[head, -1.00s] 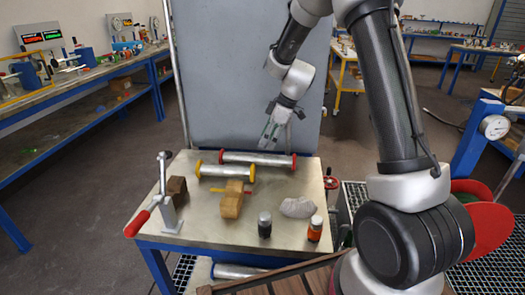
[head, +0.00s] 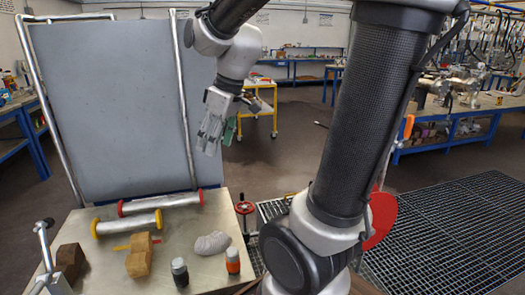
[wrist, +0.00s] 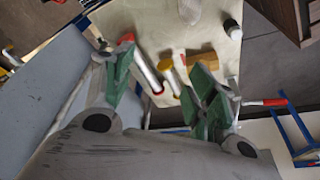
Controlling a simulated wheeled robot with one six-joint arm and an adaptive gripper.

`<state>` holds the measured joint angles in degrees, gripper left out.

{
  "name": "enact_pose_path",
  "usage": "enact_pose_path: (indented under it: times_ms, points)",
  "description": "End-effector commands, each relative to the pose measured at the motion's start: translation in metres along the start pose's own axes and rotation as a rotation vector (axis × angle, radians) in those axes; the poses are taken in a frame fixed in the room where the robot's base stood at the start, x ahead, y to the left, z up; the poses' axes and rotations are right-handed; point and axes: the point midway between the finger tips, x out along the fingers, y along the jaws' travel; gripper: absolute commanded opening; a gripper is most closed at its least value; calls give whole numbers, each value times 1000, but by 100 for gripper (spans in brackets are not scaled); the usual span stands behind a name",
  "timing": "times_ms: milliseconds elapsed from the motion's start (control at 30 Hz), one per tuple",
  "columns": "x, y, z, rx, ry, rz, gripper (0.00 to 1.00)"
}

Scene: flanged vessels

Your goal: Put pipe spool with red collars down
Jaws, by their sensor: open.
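The pipe spool with red collars (head: 160,203) is a silver tube lying on the metal top of a small bench (head: 215,208), along its back edge. It also shows in the wrist view (wrist: 146,70), between and beyond my fingers. My gripper (head: 214,142) is in the air above and behind the spool's right end, apart from it. Its green-padded fingers are spread and empty, as the wrist view also shows (wrist: 160,68). A similar spool with yellow collars (head: 127,223) lies just in front, at the left.
On the bench are a wooden block (head: 139,258), a grey lump (head: 211,243), a dark bottle (head: 180,272), an orange bottle (head: 233,261) and a brown block (head: 71,260). A tall grey panel (head: 110,105) stands behind the bench.

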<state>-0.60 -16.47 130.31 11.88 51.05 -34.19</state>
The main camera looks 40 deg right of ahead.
Motion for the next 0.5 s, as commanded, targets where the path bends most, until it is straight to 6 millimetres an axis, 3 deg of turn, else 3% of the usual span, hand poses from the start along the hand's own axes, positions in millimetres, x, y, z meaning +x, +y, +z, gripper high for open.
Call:
enact_pose_path:
  times_ms: [100, 200, 333, 500]
  points:
    - [-27, -12, 47, 152, 17, 65, 57]
    - [-40, -19, 81, 274, 31, 113, 57]
    - [-47, -25, 114, 393, 49, 157, 57]
    - [-49, -28, 131, 464, 61, 183, 57]
